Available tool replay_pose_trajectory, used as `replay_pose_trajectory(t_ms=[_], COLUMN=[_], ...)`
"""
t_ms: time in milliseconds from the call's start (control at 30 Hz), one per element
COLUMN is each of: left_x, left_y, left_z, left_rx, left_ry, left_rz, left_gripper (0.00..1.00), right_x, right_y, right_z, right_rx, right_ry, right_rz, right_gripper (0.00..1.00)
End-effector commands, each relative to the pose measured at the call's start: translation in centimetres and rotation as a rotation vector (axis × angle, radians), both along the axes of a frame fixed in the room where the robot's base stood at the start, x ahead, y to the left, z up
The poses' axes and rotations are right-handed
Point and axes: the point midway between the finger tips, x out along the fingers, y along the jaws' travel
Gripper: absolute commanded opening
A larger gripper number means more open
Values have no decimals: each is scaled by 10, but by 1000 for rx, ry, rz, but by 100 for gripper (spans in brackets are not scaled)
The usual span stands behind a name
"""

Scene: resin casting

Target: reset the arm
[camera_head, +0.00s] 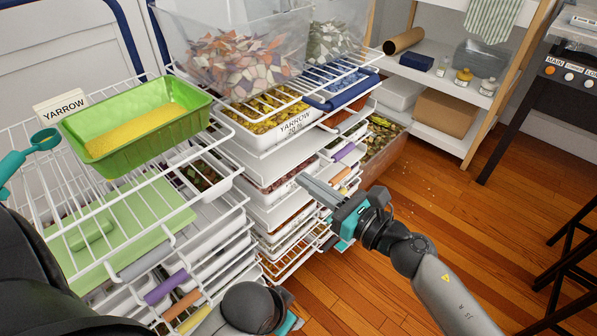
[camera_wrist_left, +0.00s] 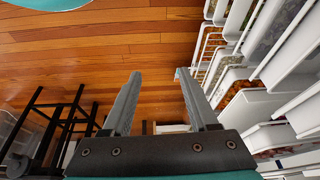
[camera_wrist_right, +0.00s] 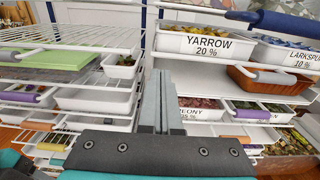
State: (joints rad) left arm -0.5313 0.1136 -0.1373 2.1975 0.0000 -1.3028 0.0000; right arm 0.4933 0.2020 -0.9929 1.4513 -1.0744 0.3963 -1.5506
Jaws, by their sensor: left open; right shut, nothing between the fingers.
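My right gripper (camera_head: 300,179) is shut and empty in the head view. Its fingers point left, in front of the right-hand rack of white trays. In the right wrist view the fingers (camera_wrist_right: 158,75) lie together, with the Yarrow 20 % tray (camera_wrist_right: 205,45) ahead and a little to the right. My left gripper (camera_wrist_left: 157,75) is open and empty in the left wrist view, with wooden floor between its fingers and trays to the right. In the head view my left arm comes in at the lower left, and its fingertips are hidden.
Clear bins (camera_head: 230,75) top the right rack. Shelves (camera_head: 440,90) stand behind. The wooden floor (camera_head: 470,215) at right is free.

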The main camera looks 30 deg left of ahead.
Motion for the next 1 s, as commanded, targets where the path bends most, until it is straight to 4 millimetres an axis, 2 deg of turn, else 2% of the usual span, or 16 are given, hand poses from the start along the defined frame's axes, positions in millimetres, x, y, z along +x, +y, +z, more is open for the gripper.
replay_pose_trajectory(t_ms=[300,500,733,867,1000], left_x=[-2,-3,-3,-3,-3], left_y=[0,0,0,1,2], left_z=[-14,-18,-20,-23,-35], left_rx=[2,3,3,5,9], left_ry=[22,25,28,33,39], left_rz=[-1,-1,-1,0,-2], left_gripper=[60,60,60,60,60], right_x=[-9,-13,-13,-7,11], right_y=[-36,-46,-49,-53,-68], right_z=[0,0,0,-3,-14], right_rx=[1,1,1,15,67], right_ry=[2,1,2,54,225], right_rz=[-2,0,-1,-28,-119], right_gripper=[0,0,0,0,0])
